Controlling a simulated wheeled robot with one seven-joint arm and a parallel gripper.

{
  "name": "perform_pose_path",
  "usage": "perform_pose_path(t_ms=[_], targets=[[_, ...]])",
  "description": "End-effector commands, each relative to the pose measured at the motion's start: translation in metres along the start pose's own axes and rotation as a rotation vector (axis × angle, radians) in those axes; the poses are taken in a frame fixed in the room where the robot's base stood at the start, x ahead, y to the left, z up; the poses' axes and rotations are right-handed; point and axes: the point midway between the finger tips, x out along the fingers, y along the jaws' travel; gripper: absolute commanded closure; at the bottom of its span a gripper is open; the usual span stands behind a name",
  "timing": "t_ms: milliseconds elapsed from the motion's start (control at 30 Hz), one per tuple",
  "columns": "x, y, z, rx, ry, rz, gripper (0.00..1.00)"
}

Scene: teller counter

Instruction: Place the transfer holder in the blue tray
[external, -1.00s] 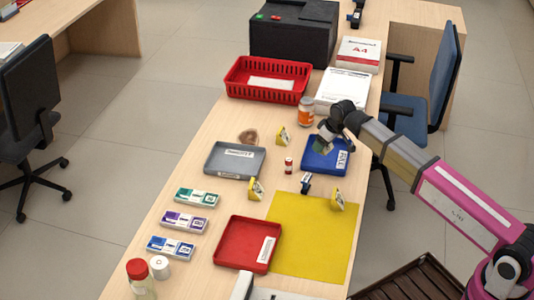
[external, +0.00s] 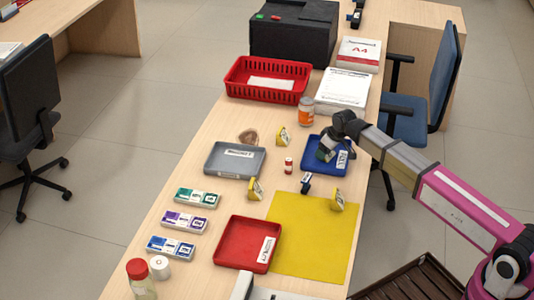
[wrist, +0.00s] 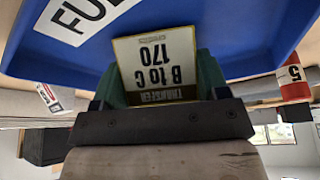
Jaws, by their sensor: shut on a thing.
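My gripper (external: 325,152) is low inside the outline of the blue tray (external: 312,170), near its left side. In the wrist view my gripper (wrist: 158,82) is shut on the transfer holder (wrist: 155,58), a pale card with a dark lower band reading "TRANSFER", "B to C" and "170". The green fingers flank it on both sides. The blue tray (wrist: 215,30) fills the area behind it, with a white label starting "FU". I cannot tell whether the holder touches the tray floor. In the external view the gripper mostly hides the holder.
Yellow-and-white card holders (external: 282,137) stand nearby, with others (external: 255,189) (external: 338,201) closer to the yellow mat (external: 310,245). A grey tray (external: 230,170), a small red-capped item (external: 288,165) and an orange jar (external: 306,111) surround the blue tray. A red tray (external: 235,245) is nearer.

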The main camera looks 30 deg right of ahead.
Motion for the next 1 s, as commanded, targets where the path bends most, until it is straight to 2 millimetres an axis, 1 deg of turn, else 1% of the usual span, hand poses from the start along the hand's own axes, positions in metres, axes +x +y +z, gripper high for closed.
perform_pose_path(t_ms=[167, 200, 267, 533, 667, 767, 1000], targets=[[0.003, 0.000, 0.001, 0.000, 0.000, 0.000, 0.56], [0.003, 0.000, 0.001, 0.000, 0.000, 0.000, 0.26], [0.003, 0.000, 0.001, 0.000, 0.000, 0.000, 0.07], [0.003, 0.000, 0.001, 0.000, 0.000, 0.000, 0.07], [-0.003, 0.000, 0.000, 0.000, 0.000, 0.000, 0.07], [-0.014, 0.000, 0.001, 0.000, 0.001, 0.000, 0.07], [-0.057, 0.000, 0.001, 0.001, 0.002, 0.001, 0.07]])
